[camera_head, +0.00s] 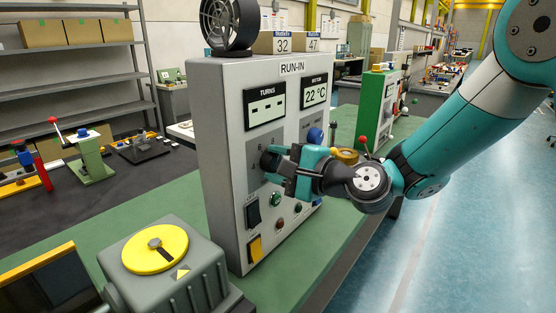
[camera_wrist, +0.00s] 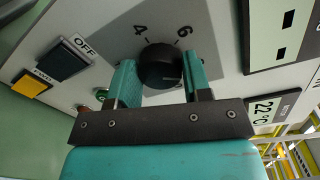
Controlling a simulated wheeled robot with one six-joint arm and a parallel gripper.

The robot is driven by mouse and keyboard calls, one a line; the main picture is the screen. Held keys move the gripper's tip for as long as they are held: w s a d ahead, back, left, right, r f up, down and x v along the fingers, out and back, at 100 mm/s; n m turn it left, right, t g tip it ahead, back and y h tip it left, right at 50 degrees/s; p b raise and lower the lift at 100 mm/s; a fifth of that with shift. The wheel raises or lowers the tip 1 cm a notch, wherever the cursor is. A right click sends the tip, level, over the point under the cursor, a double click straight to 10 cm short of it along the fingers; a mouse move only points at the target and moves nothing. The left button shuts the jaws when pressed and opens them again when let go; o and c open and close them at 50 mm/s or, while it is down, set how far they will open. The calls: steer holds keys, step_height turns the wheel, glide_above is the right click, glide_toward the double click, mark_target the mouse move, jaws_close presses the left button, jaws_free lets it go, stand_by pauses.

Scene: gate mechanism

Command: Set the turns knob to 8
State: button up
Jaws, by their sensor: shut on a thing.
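The turns knob (camera_wrist: 160,64) is a black round knob on a grey scale plate of the RUN-IN panel (camera_head: 290,85). In the wrist view the marks 4 and 6 show beside it; its pointer cannot be made out. In the head view the knob (camera_head: 268,161) is partly hidden by my gripper (camera_head: 274,165). In the wrist view the two teal fingers of my gripper (camera_wrist: 160,76) stand on either side of the knob, shut on it. The TURNS display (camera_head: 265,103) above shows only dashes.
An OFF rocker switch (camera_head: 252,214) and a yellow switch (camera_head: 255,248) sit below the knob, with a green button (camera_head: 276,200) and a red one (camera_head: 281,223). The MOTOR display (camera_head: 315,93) reads 22 °C. A grey box with a yellow dial (camera_head: 155,248) stands at the front left.

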stand_by(0.4)
steer(key=o, duration=0.9)
steer(key=shift+b+v, duration=3.75)
steer(key=shift+v, duration=4.95)
